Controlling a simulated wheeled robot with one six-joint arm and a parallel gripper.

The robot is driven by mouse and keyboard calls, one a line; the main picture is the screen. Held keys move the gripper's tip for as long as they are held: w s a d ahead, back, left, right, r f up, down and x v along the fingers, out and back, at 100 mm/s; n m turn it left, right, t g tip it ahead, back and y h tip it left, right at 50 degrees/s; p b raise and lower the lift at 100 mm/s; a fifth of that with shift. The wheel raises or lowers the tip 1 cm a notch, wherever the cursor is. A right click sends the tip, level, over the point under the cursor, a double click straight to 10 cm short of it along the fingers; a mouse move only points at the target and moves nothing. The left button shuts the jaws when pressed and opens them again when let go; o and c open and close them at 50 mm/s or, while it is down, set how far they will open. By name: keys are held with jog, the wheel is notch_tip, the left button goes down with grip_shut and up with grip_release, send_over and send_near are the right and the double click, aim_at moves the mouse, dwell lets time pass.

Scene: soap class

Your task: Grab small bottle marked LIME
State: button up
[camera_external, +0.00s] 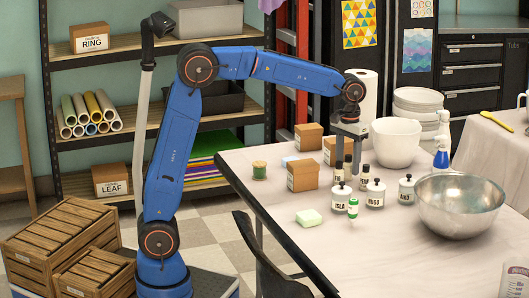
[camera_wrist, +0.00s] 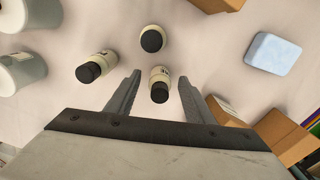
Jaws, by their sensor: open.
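Several small pale bottles with black caps stand on the table. The wrist view shows a nearest bottle (camera_wrist: 160,76), one behind it (camera_wrist: 153,38) and one to the left (camera_wrist: 92,67). Their labels are too small or turned to read, so I cannot tell which one is LIME. My gripper (camera_wrist: 160,82) is open and points down, with the nearest bottle between its fingertips and a gap on both sides. In the external view my gripper (camera_external: 348,162) is low over the bottle group, where one bottle (camera_external: 365,171) shows to its right and others are partly hidden.
Labelled white jars (camera_external: 375,194) and a green-and-white bottle (camera_external: 353,211) stand in front of the bottles. A green soap (camera_external: 309,218) and cardboard boxes (camera_external: 303,175) are to the left. A metal bowl (camera_external: 460,206) and white bowl (camera_external: 396,143) are right. A blue soap (camera_wrist: 273,53) lies behind.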

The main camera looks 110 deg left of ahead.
jog(key=shift+f, duration=0.55)
jog(key=c, duration=1.1)
jog(key=shift+c, duration=0.2)
